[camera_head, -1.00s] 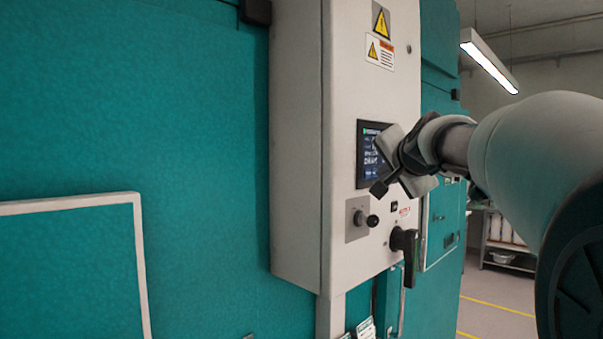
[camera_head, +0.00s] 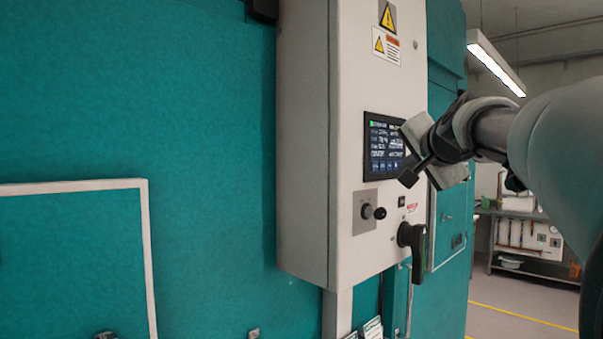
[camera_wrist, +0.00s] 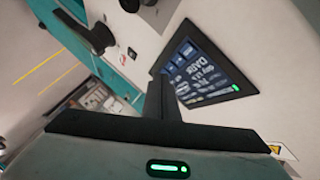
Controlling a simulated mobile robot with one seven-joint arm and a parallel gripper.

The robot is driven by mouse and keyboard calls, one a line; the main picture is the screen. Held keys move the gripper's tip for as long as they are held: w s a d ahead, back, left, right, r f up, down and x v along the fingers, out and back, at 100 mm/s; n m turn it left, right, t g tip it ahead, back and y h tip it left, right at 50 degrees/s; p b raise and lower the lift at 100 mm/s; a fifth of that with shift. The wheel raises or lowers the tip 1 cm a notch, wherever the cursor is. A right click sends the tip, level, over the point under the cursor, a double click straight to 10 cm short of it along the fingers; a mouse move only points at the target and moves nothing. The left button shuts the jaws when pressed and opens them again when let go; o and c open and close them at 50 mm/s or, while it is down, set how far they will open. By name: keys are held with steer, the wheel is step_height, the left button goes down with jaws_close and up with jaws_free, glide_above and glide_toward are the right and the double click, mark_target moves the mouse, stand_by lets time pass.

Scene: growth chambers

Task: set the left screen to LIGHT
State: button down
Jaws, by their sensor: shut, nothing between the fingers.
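One screen (camera_head: 383,146) is in view, a dark panel with white text on the front of the grey control box. It also shows in the wrist view (camera_wrist: 207,70), tilted and nearly upside down, with a green mark and a large word that looks like DARK. A row of small blue buttons runs along its lower edge. My gripper (camera_head: 408,179) is shut and empty, in front of the screen's lower right corner, covering part of its right side. In the wrist view the shut fingers (camera_wrist: 157,92) are beside the button row; I cannot tell whether they touch.
Below the screen are a knob with a black ball (camera_head: 373,212) and a black rotary handle (camera_head: 411,240), both sticking out. Warning labels (camera_head: 386,45) are above. Teal chamber walls (camera_head: 200,120) flank the box. Open floor (camera_head: 500,300) lies to the right.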

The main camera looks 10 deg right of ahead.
steer(key=shift+s+d+b, duration=0.65)
steer(key=shift+s+d, duration=0.2)
steer(key=shift+s, duration=0.3)
stand_by(1.5)
